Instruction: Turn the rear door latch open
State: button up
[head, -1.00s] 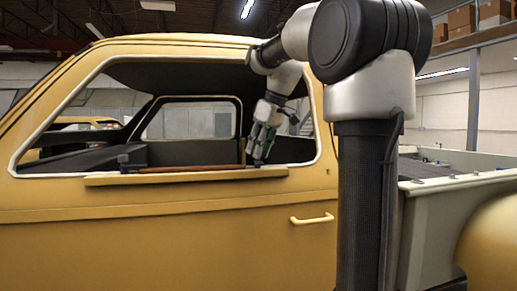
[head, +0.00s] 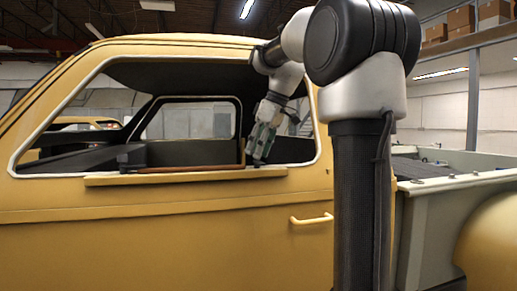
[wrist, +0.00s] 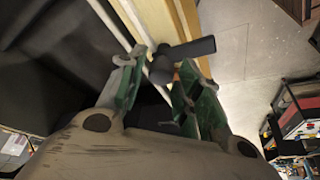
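The yellow truck door (head: 170,250) has an open window with a yellow ledge (head: 180,177) below it. A dark latch with a thick handle (wrist: 195,48) stands at the ledge's edge in the wrist view; its handle points right. My gripper (wrist: 163,66) has its two green fingers apart, one on each side of the latch's hub. I cannot tell whether the fingers touch it. In the head view my gripper (head: 259,158) points down at the ledge's right end and hides most of this latch. Another dark latch-like block (head: 131,156) stands at the ledge's left end.
A yellow door handle (head: 312,219) sticks out below the ledge. A brown bar (head: 190,169) lies along the ledge. The window frame surrounds my forearm's reach. The truck bed (head: 440,185) is at the right. Shelves (wrist: 295,120) stand beyond clear floor (wrist: 245,60).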

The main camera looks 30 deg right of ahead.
dwell(0.3)
jog(key=v, duration=1.2)
jog(key=shift+s+a+f, duration=0.1)
jog(key=s+a+f+m, duration=0.2)
jog(key=s+f, duration=0.4)
jog(key=f, duration=0.4)
jog(key=s+a+f+m+h, duration=0.1)
jog(key=s+a+f+m, duration=0.1)
jog(key=s+f, duration=0.5)
jog(key=s+a+f+m+h, duration=0.1)
jog(key=s+f, duration=0.5)
jog(key=f, duration=0.7)
jog(key=shift+s+a+f+m+t, duration=0.1)
jog(key=shift+a+m+t, duration=0.1)
jog(key=shift+a+m, duration=0.35)
jog(key=shift+s+a+f+m+t, duration=0.1)
jog(key=shift+a+m+t, duration=0.15)
jog(key=shift+a, duration=0.55)
